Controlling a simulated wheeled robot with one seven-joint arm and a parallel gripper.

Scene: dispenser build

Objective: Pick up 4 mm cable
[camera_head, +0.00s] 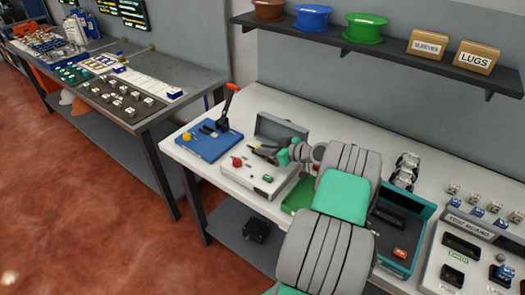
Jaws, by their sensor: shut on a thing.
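My gripper (264,151) is at the end of my grey and green arm, over the white and grey machine (236,186) with a red knob and a raised grey back panel. The jaws are small and dark in this view. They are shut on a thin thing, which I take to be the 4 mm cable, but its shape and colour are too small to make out. I cannot tell whether it touches the machine. My arm hides part of the bench to the right of the machine.
A blue fixture (208,143) with a red-handled lever stands left of the machine. A green tray (292,203) is partly hidden by my arm. A teal-edged box (400,265) and a test board (474,231) lie right. A shelf (385,54) with spools hangs above.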

